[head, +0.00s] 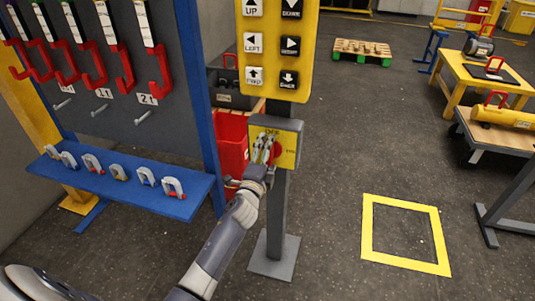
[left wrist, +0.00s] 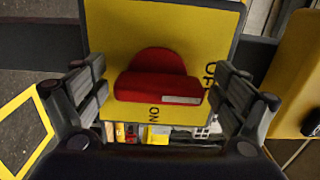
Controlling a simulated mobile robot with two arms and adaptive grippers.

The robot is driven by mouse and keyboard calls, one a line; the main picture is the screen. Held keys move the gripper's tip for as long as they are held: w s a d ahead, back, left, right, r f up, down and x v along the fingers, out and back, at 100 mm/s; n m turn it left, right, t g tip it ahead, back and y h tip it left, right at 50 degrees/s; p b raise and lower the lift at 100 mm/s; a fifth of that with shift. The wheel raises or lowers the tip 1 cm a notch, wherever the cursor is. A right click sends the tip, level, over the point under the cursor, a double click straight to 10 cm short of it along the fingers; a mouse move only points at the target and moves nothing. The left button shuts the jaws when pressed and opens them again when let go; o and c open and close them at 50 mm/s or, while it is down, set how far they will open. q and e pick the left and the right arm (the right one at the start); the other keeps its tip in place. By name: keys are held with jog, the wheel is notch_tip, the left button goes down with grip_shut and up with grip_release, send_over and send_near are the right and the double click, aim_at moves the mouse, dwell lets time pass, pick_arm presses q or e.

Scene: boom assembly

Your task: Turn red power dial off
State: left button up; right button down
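The red power dial (left wrist: 158,80) sits on a yellow plate. Its raised bar lies level in the left wrist view, with a white stripe (left wrist: 181,99) at its right end. "OFF" is printed right of the dial and "ON" below it. The fingers of my left gripper (left wrist: 160,88) stand apart on either side of the dial, with gaps showing between them and it. In the head view my left gripper (head: 265,150) is in front of the yellow-faced control box (head: 286,145) and hides most of the dial. My right gripper is not in view.
A yellow button panel (head: 271,60) is above the box on the same grey post (head: 275,215). A tool rack with a blue shelf (head: 125,190) stands close on the left, and a red bin (head: 231,140) behind. A yellow floor square (head: 405,262) lies on open floor right.

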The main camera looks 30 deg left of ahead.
pick_arm(q)
jog(key=shift+s, duration=0.1)
jog(key=s+d, duration=0.2)
jog(key=s, duration=0.9)
jog(key=shift+s, duration=0.35)
jog(key=shift+f, duration=0.1)
jog(key=s+d+f+n+g+h, duration=0.1)
jog(key=s+d+f+n+g, duration=0.2)
jog(key=f, duration=0.8)
jog(key=s+f+n+g+h+p, duration=0.15)
jog(key=s+f, duration=0.35)
jog(key=f, duration=0.6)
jog(key=s+d+f+n+g, duration=0.1)
jog(key=s+d+f+g, duration=0.2)
jog(key=f, duration=0.8)
jog(key=s+f+n+g, duration=0.2)
jog(key=s+f, duration=0.4)
jog(key=s, duration=0.6)
jog(key=s+f+n+g, duration=0.3)
jog(key=s+f, duration=0.3)
jog(key=s, duration=0.6)
jog(key=s+f+n+g+p, duration=0.1)
jog(key=s+f+n+g, duration=0.2)
jog(key=s+f, duration=0.4)
jog(key=s+g, duration=0.1)
jog(key=s, duration=0.4)
jog(key=shift+a+h, duration=0.35)
jog(key=shift+a, duration=0.05)
